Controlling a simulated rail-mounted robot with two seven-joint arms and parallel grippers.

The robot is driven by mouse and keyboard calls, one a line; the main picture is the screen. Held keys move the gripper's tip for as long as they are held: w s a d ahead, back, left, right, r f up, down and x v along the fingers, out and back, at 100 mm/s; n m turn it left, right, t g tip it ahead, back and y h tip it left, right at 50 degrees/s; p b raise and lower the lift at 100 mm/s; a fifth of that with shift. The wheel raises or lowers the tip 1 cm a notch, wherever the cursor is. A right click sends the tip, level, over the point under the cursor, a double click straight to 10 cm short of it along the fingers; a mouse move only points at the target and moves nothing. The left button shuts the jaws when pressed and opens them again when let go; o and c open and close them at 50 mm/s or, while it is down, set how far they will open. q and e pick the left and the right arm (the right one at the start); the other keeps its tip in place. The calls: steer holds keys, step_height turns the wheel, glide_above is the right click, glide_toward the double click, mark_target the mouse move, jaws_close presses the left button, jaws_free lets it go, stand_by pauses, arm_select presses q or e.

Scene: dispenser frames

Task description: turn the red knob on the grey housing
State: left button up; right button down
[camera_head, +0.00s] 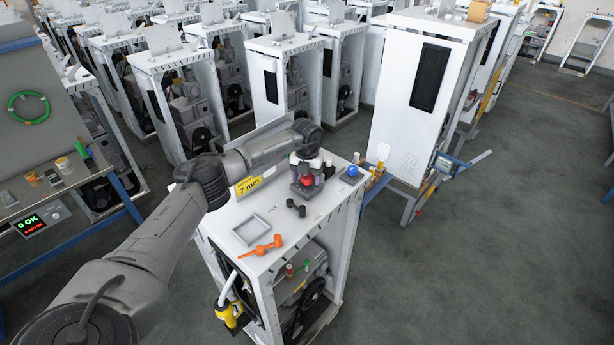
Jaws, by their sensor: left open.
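The red knob (306,180) shows on the grey housing (308,190), which stands on the white top of the dispenser frame (335,193) in the middle of the view. My left arm reaches in from the left, and my left gripper (305,172) points down right over the knob. Its fingers are small and dark here and partly cover the knob and housing. The gripper is open; I cannot tell whether its fingers touch the knob. My right gripper is out of view.
On the same top are a grey tray (250,230), an orange tool (261,247), small black cylinders (297,208), a blue ball (352,171) and a yellow "7 mm" sign (249,185). A tall white cabinet (420,100) stands behind right. Open floor (480,260) lies at right.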

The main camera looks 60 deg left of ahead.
arm_select(q)
steer(key=shift+c, duration=1.2)
steer(key=c, duration=0.7)
steer(key=m, duration=0.5)
steer(key=o, duration=0.9)
steer(key=shift+o, duration=0.2)
